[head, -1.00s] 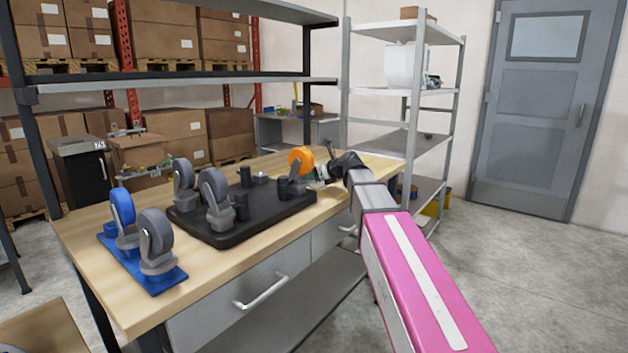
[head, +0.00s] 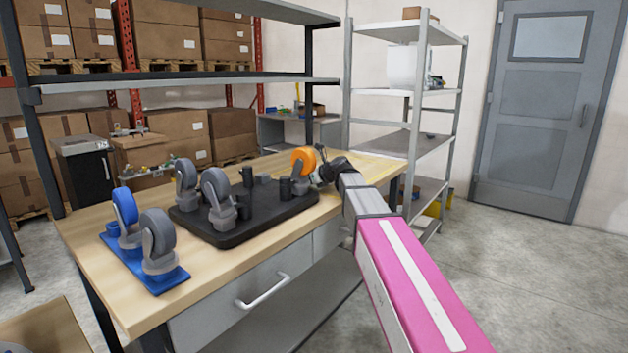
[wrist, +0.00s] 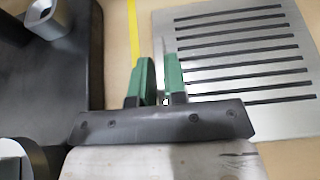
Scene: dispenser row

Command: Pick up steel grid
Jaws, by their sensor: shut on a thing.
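The steel grid (wrist: 244,55) is a flat silver plate with several dark parallel slots, on the right of the wrist view. It lies on or just over the wooden table top; I cannot tell which. My gripper (wrist: 159,72) has green fingers at the grid's left edge, shut on a thin grey upright part there that looks like the grid's edge. The fingers hide most of the contact. In the head view my gripper (head: 323,174) is at the far right of the table, mostly hidden by my arm, and the grid cannot be made out.
A black tray (head: 238,232) with grey casters and dark posts stands left of my gripper. An orange-wheeled caster (head: 303,160) is close beside it. A blue plate with casters (head: 133,262) sits at the table's near left. A metal shelf (head: 412,143) stands behind.

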